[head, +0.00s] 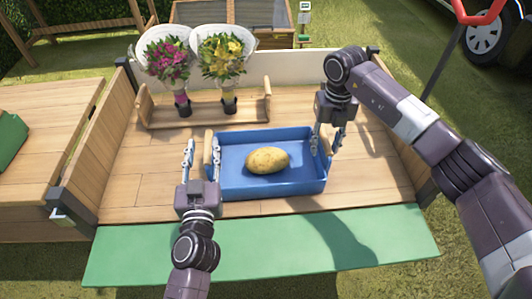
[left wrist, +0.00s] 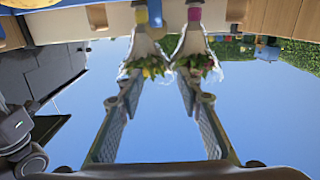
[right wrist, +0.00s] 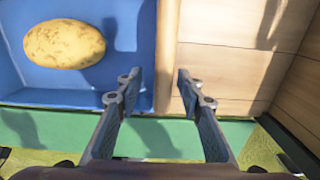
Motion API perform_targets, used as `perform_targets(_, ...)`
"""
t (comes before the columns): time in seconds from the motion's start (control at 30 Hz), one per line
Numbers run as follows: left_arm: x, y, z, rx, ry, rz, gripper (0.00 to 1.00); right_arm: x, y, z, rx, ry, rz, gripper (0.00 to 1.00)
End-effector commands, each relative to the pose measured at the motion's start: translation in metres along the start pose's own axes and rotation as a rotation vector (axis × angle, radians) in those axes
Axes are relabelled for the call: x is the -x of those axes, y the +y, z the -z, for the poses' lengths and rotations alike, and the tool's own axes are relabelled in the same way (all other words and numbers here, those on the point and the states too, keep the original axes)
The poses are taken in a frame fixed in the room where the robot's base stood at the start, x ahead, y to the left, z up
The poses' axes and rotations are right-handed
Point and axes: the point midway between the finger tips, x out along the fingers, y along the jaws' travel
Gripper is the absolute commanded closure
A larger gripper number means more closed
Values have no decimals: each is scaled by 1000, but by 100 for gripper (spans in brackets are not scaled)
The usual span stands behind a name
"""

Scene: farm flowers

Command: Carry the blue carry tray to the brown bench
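The blue carry tray (head: 232,190) sits on the wooden cart bed, with a potato (head: 268,160) inside and a tan handle on each short side. My left gripper (head: 202,153) is open at the tray's left handle; its fingers also show spread in the left wrist view (left wrist: 155,95). My right gripper (head: 327,140) is open at the right handle (right wrist: 168,50). In the right wrist view, its fingers are on either side of the tray's edge and handle line. A brown wooden bench-like frame (head: 90,28) stands at the back left; I cannot tell whether it is the brown bench.
A wooden carrier (head: 240,116) with two wrapped bouquets (head: 167,60) stands behind the tray. A wooden surface (head: 45,115) bearing a green item lies left of the cart's side wall (head: 100,130). A green panel (head: 260,245) lies along the front. Grass surrounds the cart.

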Motion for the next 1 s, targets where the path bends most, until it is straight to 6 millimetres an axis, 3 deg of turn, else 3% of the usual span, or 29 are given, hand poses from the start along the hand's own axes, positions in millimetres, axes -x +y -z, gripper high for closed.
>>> perform_targets(0.47, 0, 0, -4, -1, 0, 1, 67, -2, 0, 0, 0, 1, 0, 65)
perform_targets(1.0, 0, 1, -49, -6, -5, -4, 67, -24, 0, 0, 0, 1, -1, 65)
